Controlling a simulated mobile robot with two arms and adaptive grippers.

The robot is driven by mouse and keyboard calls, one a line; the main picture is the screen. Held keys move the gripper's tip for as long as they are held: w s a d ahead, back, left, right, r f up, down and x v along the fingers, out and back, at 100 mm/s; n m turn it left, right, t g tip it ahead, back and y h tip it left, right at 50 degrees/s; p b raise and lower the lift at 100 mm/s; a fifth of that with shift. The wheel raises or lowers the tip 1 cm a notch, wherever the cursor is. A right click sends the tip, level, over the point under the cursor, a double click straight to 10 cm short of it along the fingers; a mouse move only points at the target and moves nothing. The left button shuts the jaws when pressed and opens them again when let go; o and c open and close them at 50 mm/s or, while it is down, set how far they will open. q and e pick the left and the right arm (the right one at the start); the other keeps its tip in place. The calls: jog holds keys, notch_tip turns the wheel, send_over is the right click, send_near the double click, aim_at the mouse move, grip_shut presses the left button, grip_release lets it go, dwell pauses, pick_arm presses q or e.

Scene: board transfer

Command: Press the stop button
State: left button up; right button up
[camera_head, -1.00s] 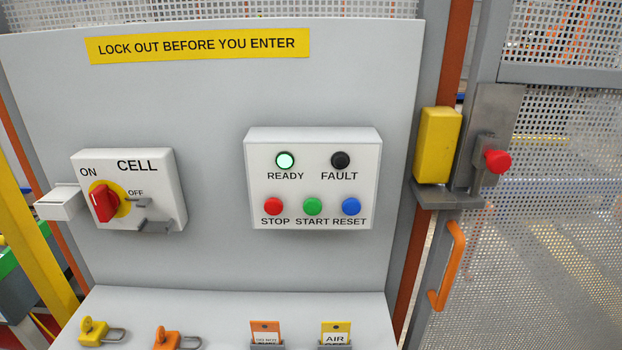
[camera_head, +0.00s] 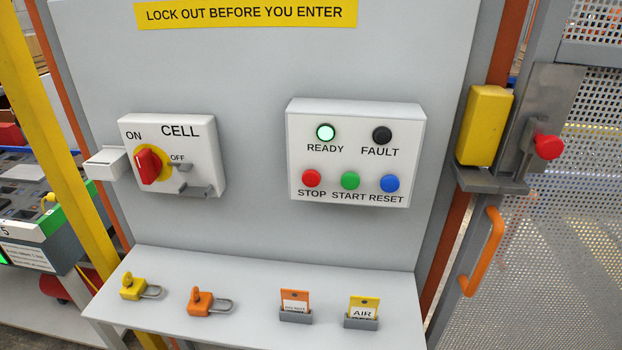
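The red stop button (camera_head: 311,178) is at the lower left of the white control box (camera_head: 343,200) on the grey panel. The label STOP is printed below it. Beside it are the green start button (camera_head: 350,180) and the blue reset button (camera_head: 389,183). Above them the READY lamp (camera_head: 325,132) is lit pale green and the FAULT lamp (camera_head: 382,135) is dark. Neither of my grippers shows in the head view.
Left of the box is the CELL switch (camera_head: 150,165), its red handle upright. A shelf (camera_head: 250,285) below holds yellow (camera_head: 133,287) and orange (camera_head: 200,301) padlocks and two tags (camera_head: 294,302). A mesh gate (camera_head: 570,230) with an orange handle (camera_head: 483,250) stands right.

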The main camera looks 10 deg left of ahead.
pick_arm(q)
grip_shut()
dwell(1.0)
